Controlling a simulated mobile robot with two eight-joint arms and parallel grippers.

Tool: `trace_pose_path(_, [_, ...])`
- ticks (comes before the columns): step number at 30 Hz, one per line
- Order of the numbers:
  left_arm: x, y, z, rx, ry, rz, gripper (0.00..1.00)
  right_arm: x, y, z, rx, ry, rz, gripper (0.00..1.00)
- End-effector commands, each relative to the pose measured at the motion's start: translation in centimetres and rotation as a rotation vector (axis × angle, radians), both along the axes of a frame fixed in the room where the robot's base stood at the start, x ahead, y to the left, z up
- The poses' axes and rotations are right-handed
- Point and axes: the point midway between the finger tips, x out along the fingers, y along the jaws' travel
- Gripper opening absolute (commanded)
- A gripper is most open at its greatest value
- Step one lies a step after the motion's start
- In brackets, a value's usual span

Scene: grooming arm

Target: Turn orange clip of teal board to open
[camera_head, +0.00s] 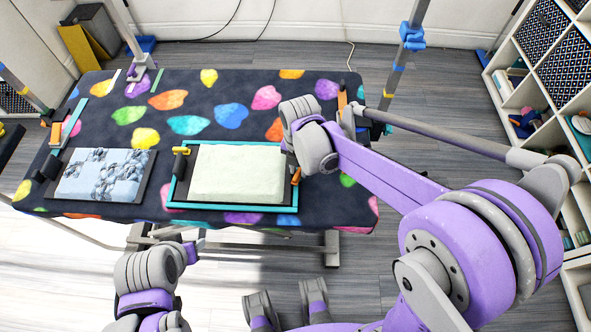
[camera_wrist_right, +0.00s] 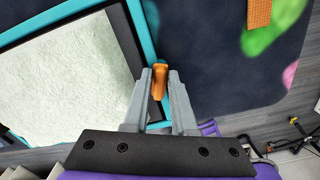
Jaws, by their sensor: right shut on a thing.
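The teal board (camera_head: 240,208) lies on the patterned table with a pale cream pad (camera_head: 238,172) inside its frame. Its orange clip (camera_head: 296,176) is at the right edge, partly hidden by my right wrist. In the right wrist view, the orange clip (camera_wrist_right: 160,82) stands between the fingertips of my right gripper (camera_wrist_right: 160,76), beside the teal frame (camera_wrist_right: 148,65). My right gripper is shut on the clip. In the head view its fingers are mostly hidden behind the wrist. My left arm shows at the bottom left, but I cannot see its gripper.
A dark board with a blue-white patterned pad (camera_head: 104,174) lies to the left. A black and yellow piece (camera_head: 181,160) stands at the teal board's left edge. A shelf (camera_head: 540,60) stands at the far right. The table's back middle (camera_head: 190,85) is clear.

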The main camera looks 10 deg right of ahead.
Motion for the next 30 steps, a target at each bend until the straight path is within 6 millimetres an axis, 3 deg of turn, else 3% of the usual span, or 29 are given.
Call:
trace_pose_path(5, [0.0,0.0,-0.01,0.0,0.0,0.0,0.5,-0.03,0.02,0.0,0.001,0.001,0.015,0.0])
trace_pose_path(12, [-0.02,0.0,-0.25,0.0,0.001,0.0,0.5,-0.03,0.02,-0.02,0.001,0.001,0.226,0.0])
trace_pose_path(23, [-0.03,0.0,-0.3,0.0,0.001,0.0,0.5,-0.03,0.02,-0.02,0.001,0.001,0.288,0.0])
trace_pose_path(24, [-0.03,0.0,-0.33,0.0,0.001,0.0,0.5,-0.03,0.02,-0.02,0.001,0.001,0.315,0.27])
trace_pose_path(28, [-0.03,0.0,-0.3,0.0,0.001,0.0,0.5,-0.02,0.02,0.0,0.0,0.0,0.31,0.5])
trace_pose_path(30, [-0.03,0.0,-0.3,0.0,0.001,0.0,0.5,-0.02,0.01,0.0,0.0,0.0,0.309,0.52])
